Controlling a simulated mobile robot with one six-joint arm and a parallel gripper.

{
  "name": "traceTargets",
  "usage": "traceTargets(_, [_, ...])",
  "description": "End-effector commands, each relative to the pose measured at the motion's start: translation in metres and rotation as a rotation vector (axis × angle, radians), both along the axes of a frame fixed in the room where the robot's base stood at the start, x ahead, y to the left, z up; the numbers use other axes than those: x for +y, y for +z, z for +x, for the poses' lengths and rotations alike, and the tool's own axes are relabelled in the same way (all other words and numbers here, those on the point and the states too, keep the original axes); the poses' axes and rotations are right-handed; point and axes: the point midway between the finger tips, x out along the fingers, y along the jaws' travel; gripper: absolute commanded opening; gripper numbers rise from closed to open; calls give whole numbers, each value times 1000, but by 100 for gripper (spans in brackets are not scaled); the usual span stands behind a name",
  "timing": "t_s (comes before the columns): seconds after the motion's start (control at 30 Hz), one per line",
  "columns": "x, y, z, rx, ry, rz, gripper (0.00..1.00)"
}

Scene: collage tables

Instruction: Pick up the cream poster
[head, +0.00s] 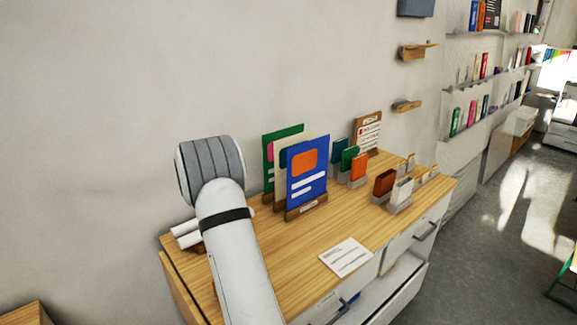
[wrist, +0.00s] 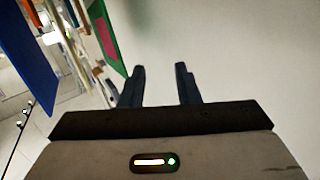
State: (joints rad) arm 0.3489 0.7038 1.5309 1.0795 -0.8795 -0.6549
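The cream poster (head: 279,188) stands upright on the wooden cabinet top in the head view. It is between a green poster (head: 269,160) behind it and a blue poster (head: 307,183) in front, which hides most of it. In the wrist view, the blue poster (wrist: 28,65) and the green poster with a pink patch (wrist: 105,35) are at the left; I cannot clearly make out the cream one between them. My gripper (wrist: 158,82) is open and empty, pointing at bare wall to the right of the posters. The arm hides it in the head view.
The cabinet top (head: 285,253) holds a white sheet (head: 346,257) and several small cards in stands to the right. White rolls (head: 187,233) lie at the left, by my arm. A brown-framed sign (head: 367,132) stands at the back. The wall is close behind the posters.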

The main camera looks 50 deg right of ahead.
Motion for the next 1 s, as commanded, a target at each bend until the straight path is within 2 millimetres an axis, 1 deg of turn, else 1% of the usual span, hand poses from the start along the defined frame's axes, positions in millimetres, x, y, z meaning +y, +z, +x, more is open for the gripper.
traceTargets(0.03, [-26, -13, -10, 12, -111, -26, 29])
traceTargets(0.1, [-52, -29, -28, 30, -254, -61, 29])
traceTargets(0.2, [-74, -49, -52, 59, -413, -96, 29])
traceTargets(0.33, [-87, -63, -72, 88, -529, -120, 29])
traceTargets(0.47, [-95, -68, -80, 100, -572, -128, 29])
traceTargets(0.67, [-117, -69, -83, 99, -576, -128, 29])
traceTargets(0.77, [-129, -71, -83, 100, -576, -129, 29])
traceTargets(0.9, [-152, -74, -83, 99, -575, -129, 29])
traceTargets(1.0, [-163, -73, -83, 99, -573, -128, 29])
